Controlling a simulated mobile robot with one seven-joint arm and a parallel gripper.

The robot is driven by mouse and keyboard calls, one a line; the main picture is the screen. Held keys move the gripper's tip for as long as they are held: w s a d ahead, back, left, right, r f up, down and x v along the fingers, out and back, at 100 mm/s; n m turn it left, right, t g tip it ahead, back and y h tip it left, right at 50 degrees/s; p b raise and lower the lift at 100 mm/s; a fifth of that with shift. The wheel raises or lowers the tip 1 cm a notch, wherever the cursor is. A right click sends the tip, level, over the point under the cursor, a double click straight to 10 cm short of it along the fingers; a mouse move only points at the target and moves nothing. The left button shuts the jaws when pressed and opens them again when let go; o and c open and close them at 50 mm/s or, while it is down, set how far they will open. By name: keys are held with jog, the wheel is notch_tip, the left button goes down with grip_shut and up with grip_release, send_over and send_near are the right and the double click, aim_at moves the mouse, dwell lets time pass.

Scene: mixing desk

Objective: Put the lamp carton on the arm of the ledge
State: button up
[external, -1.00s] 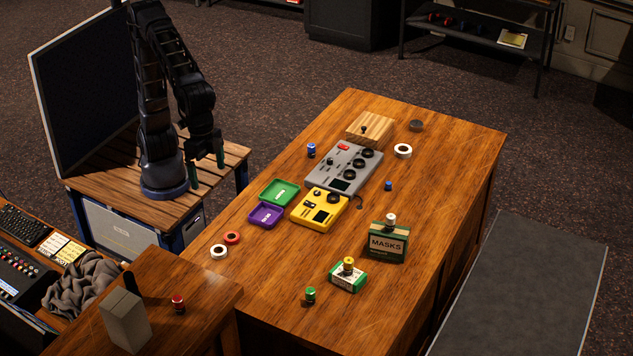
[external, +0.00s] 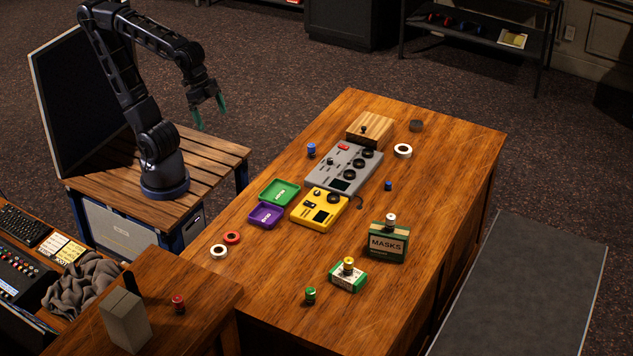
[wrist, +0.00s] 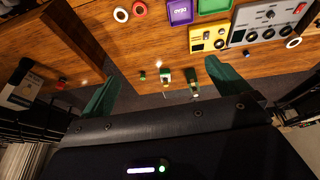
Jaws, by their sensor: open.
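My gripper (external: 211,112) is open and empty, raised in the air left of the big wooden desk; its spread green fingers also show in the wrist view (wrist: 165,90). A plain grey upright carton (external: 125,322) stands on the raised wooden wing (external: 195,320) at the lower left, probably the ledge's arm. A labelled box shows at the wrist view's left edge (wrist: 18,90). A small green-and-white carton (external: 346,282) with a yellow-topped piece on it lies on the desk. I cannot tell which carton is the lamp carton; no lamp wording is readable.
A green MASKS box (external: 386,246) stands near the small carton. A yellow device (external: 318,213), grey mixer (external: 345,168), purple tray (external: 265,217) and green tray (external: 280,191) fill the desk's middle. A red-topped piece (external: 178,304) stands on the wing.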

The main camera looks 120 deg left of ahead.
jog(key=s+a+f, duration=0.2)
jog(key=s+f, duration=0.2)
jog(key=s, duration=0.1)
jog(key=shift+a, duration=0.3)
dwell(0.9)
